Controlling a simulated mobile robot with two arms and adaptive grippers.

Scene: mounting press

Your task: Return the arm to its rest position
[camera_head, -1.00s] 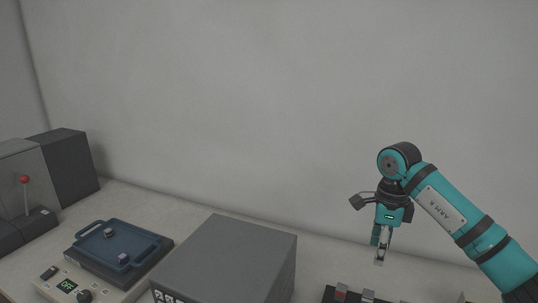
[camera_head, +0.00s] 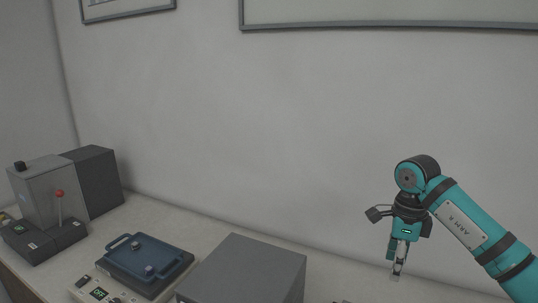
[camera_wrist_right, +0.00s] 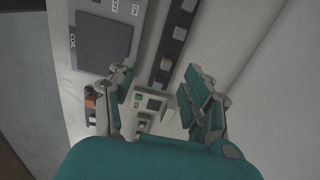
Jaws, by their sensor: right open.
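My right arm comes in from the right in the head view. Its gripper (camera_head: 397,262) hangs pointing down above the right part of the bench, clear of the grey box. In the right wrist view the two fingers of the right gripper (camera_wrist_right: 165,105) stand apart with nothing held between them. Small devices on the bench show below and between the fingers. My left gripper is not in these views.
A grey box (camera_head: 250,268) stands at the front middle. To its left is a blue tray (camera_head: 125,262) with small pieces on a device with a display. A grey machine with a red-knobbed lever (camera_head: 59,193) stands far left. The wall is behind.

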